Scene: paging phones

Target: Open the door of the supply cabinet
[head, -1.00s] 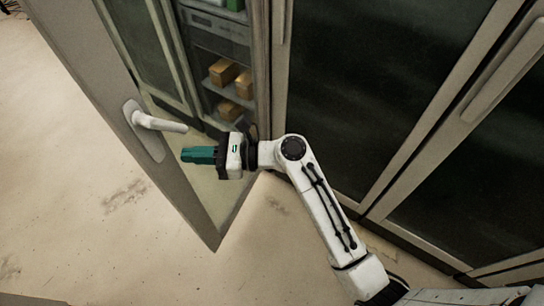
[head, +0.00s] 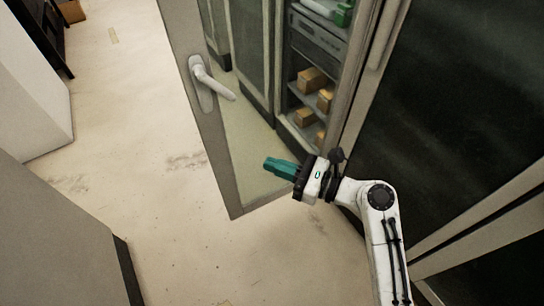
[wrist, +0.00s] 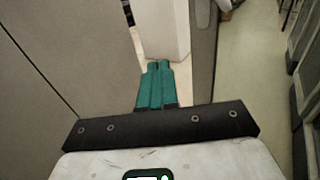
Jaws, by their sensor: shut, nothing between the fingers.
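The supply cabinet door (head: 219,150) stands swung well open in the head view, a grey frame around a glass pane. Its white lever handle (head: 213,83) is on the upper left part of the frame. The cabinet's inside (head: 309,85) shows shelves with small boxes and a green item. My gripper (head: 268,163), with teal fingers, is shut and empty. In the picture it lies over the door's glass, below and right of the handle; I cannot tell whether it touches the door. The wrist view shows the two fingers (wrist: 157,85) side by side, with a grey upright edge (wrist: 202,50) to their right.
Dark glass cabinet doors (head: 440,110) stand to the right, close to my arm. A grey block (head: 60,235) is at the lower left and a white one (head: 30,90) above it. Bare floor (head: 150,150) lies left of the door.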

